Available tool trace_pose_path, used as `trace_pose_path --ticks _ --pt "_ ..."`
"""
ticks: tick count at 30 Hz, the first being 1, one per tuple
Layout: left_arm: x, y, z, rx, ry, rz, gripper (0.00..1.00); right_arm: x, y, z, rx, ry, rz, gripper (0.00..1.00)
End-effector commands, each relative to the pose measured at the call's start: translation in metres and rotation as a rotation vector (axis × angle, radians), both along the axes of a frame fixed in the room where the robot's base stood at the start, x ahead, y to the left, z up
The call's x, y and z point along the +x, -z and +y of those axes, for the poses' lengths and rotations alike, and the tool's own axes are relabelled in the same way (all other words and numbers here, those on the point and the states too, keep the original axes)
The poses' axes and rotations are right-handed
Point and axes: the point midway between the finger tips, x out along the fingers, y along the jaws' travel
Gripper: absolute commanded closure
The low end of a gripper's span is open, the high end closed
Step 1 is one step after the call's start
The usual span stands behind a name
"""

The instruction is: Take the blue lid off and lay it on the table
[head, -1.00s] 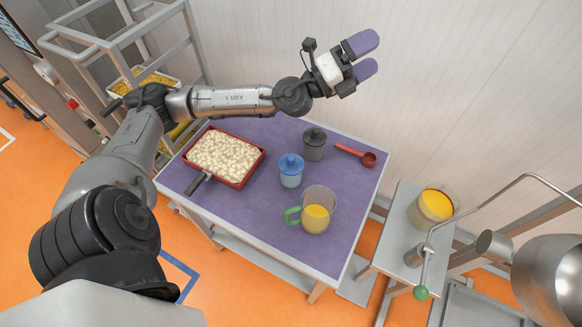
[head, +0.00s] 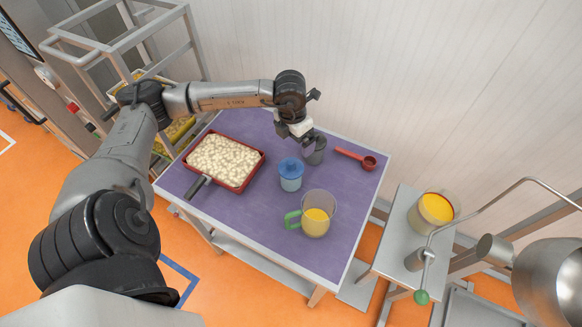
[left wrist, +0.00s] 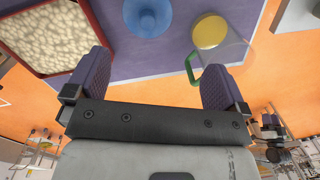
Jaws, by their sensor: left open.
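The blue lid (head: 290,167) sits on a small clear jar (head: 290,183) on the purple table (head: 235,222). In the left wrist view the blue lid (left wrist: 148,14) is at the top edge, partly cut off, beyond the fingertips. My right gripper is not in view.
A red tray (head: 262,158) of pale pieces is at the left. A measuring cup (head: 316,218) with yellow contents and green handle stands in front of the blue-lidded jar. A red scoop (head: 368,162) lies at the back right. A yellow-filled container (head: 434,210) stands on a side stand.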

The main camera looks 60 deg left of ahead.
Motion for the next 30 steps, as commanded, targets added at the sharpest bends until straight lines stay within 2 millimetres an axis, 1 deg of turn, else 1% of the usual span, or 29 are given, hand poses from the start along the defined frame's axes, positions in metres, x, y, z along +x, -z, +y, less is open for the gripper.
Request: trace_pose_path --ticks 3,5,8,15,18,21,28,30 --pt "-0.011 0.001 0.005 0.032 -0.047 0.069 0.00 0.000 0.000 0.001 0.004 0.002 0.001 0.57" --pt "-0.012 0.004 0.006 0.034 -0.073 0.077 0.00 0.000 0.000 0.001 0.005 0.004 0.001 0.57" --pt "-0.012 0.015 0.005 0.031 -0.091 0.077 0.00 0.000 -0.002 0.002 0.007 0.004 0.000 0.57" --pt "-0.012 0.056 0.005 0.028 -0.093 0.076 0.00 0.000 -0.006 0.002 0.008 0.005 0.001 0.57" --pt "-0.012 0.070 0.005 0.029 -0.092 0.074 0.00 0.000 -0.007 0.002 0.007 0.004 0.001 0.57" --pt "-0.011 0.079 0.006 0.029 -0.093 0.072 0.00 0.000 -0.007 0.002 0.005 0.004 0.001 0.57" --pt "-0.011 0.090 0.006 0.028 -0.091 0.073 0.00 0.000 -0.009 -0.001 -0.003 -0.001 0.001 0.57" --pt "-0.011 0.096 0.006 0.028 -0.092 0.073 0.00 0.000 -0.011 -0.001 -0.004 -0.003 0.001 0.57"
